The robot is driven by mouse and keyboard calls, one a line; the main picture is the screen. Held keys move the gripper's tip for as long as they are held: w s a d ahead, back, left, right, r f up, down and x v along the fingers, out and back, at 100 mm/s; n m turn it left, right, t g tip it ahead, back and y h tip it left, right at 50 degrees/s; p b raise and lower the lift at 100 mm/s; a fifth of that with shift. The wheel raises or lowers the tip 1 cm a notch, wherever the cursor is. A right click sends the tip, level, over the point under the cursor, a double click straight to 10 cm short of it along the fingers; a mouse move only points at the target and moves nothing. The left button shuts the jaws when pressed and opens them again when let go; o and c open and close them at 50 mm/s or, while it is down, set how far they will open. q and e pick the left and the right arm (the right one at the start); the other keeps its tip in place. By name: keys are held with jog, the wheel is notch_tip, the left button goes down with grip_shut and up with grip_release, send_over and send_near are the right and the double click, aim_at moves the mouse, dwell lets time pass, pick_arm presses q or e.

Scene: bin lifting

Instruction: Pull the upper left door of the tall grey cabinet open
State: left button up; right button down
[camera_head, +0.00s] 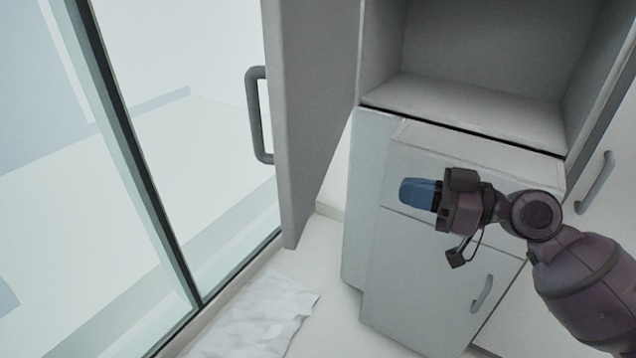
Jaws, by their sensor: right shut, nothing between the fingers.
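The upper left door (308,110) of the tall grey cabinet (372,150) stands wide open, swung out to the left. Its dark grey loop handle (255,115) is on the door's far left face. The compartment (480,105) behind it is open to view and its visible part is empty. My right gripper (408,191) has blue fingertips, is shut and empty, and points left. It is in front of the cabinet's lower part, to the right of the door and apart from it. My left gripper is not in view.
A lower door with a handle (482,293) is shut below the compartment. Another shut door with a handle (595,183) is at the right. A glass wall with a dark frame (150,180) runs along the left. A crumpled white sheet (255,318) lies on the floor.

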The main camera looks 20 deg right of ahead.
jog(key=s+a+r+n+g+y, duration=0.2)
jog(key=p, duration=0.4)
send_near(304, 177)
jog(key=x, duration=0.6)
jog(key=shift+w+a+r, duration=0.1)
jog(key=shift+w+a, duration=0.15)
jog(key=shift+a, duration=0.05)
jog(key=shift+w+a, duration=0.25)
jog(key=shift+a, duration=0.05)
